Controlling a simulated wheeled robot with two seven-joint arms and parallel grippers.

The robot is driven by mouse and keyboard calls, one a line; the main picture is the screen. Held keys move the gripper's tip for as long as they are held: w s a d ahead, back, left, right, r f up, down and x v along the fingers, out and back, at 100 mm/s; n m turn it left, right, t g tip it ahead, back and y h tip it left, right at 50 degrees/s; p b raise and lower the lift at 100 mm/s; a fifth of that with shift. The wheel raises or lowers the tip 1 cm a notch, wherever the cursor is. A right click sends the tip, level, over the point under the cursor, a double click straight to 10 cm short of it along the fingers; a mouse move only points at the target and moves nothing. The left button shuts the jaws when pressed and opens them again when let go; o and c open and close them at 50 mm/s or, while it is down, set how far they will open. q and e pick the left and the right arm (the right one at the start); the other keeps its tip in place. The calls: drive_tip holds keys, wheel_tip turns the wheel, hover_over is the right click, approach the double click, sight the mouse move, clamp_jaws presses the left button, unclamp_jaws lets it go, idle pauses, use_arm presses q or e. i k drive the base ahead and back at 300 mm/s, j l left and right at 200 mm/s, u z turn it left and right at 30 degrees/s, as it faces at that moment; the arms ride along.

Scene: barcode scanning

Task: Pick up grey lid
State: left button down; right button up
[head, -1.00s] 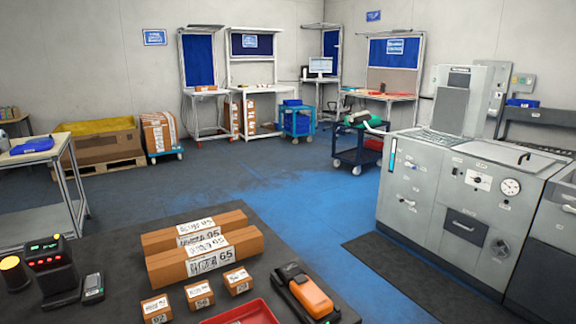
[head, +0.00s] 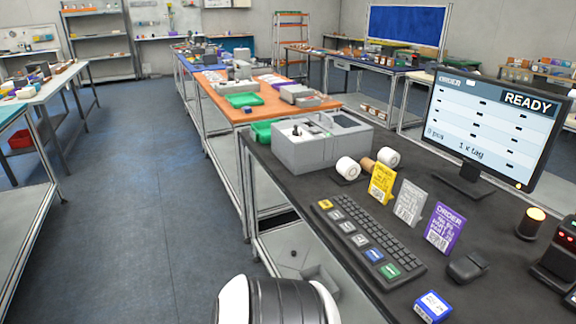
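I cannot make out a separate grey lid in the head view. A grey box-like device (head: 318,153) stands at the far left end of the dark worktable. Its top has a raised dark part on the left and a panel on the right. I cannot tell whether any part of it is a loose lid. A part of one of my arms shows at the bottom edge, but neither gripper is in view.
The dark worktable (head: 312,212) holds a keyboard (head: 365,240), white rolls (head: 347,168), yellow (head: 381,183), grey (head: 409,203) and purple (head: 445,228) order cards, a monitor (head: 490,125), a mouse (head: 467,268) and a blue box (head: 433,306). Floor (head: 140,210) left is clear.

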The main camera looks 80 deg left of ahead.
sight(293, 254)
drive_tip(key=u, duration=2.35)
drive_tip(key=i+j+z, duration=0.1)
drive_tip(key=z, duration=0.35)
drive_tip(key=i+j+z, duration=0.1)
drive_tip(key=z, duration=0.4)
drive_tip(key=j+z, duration=0.25)
drive_tip(key=z, duration=0.2)
